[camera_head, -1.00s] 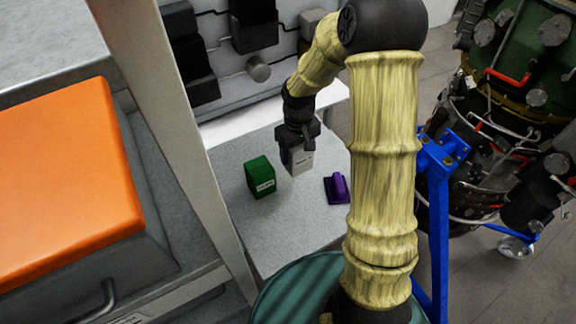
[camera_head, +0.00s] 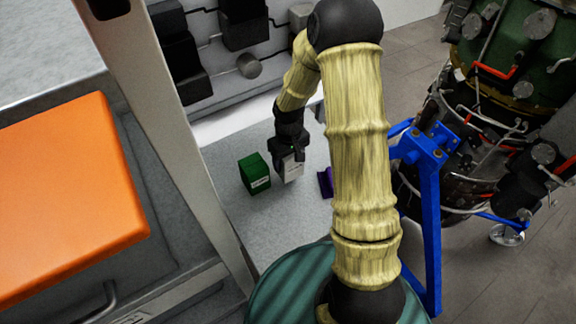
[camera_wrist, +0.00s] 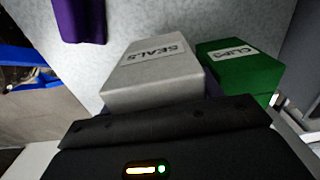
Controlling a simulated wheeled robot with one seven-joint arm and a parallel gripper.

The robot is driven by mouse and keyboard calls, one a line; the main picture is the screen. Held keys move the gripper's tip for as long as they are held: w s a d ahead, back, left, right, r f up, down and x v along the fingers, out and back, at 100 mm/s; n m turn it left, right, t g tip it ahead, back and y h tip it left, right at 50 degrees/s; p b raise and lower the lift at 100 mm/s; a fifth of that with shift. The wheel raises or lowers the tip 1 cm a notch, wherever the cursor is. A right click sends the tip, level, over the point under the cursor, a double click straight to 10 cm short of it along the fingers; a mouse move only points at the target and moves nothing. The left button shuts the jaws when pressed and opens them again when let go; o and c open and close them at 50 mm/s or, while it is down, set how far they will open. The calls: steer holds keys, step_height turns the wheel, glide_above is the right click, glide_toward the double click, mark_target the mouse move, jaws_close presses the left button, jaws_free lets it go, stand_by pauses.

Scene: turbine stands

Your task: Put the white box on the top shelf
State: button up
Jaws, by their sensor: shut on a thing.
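The white box (camera_head: 291,168) is held in my gripper (camera_head: 287,153) above or at the grey table, beside a green box. In the wrist view the white box (camera_wrist: 155,70) has a label reading "SEALS" and sits between the jaws of my gripper (camera_wrist: 165,120). I cannot tell whether its bottom touches the tabletop. No shelf can be made out clearly as the top shelf in these views.
The green box (camera_head: 254,174), labelled "CLIPS" in the wrist view (camera_wrist: 240,65), stands close beside the white box. A purple object (camera_head: 326,182) lies to the right, partly behind my arm. A blue stand (camera_head: 430,200) is at right, an orange-topped case (camera_head: 65,195) at left.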

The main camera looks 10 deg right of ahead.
steer(key=shift+d, duration=0.25)
steer(key=shift+s+a+f, duration=0.1)
steer(key=shift+s+f, duration=0.05)
steer(key=shift+f, duration=0.3)
step_height(320, 180, down, 2)
steer(key=shift+f+p, duration=0.15)
steer(key=shift+p, duration=0.45)
steer(key=shift+f, duration=0.45)
steer(key=shift+f, duration=0.1)
steer(key=shift+f, duration=0.15)
steer(key=o, duration=1.4)
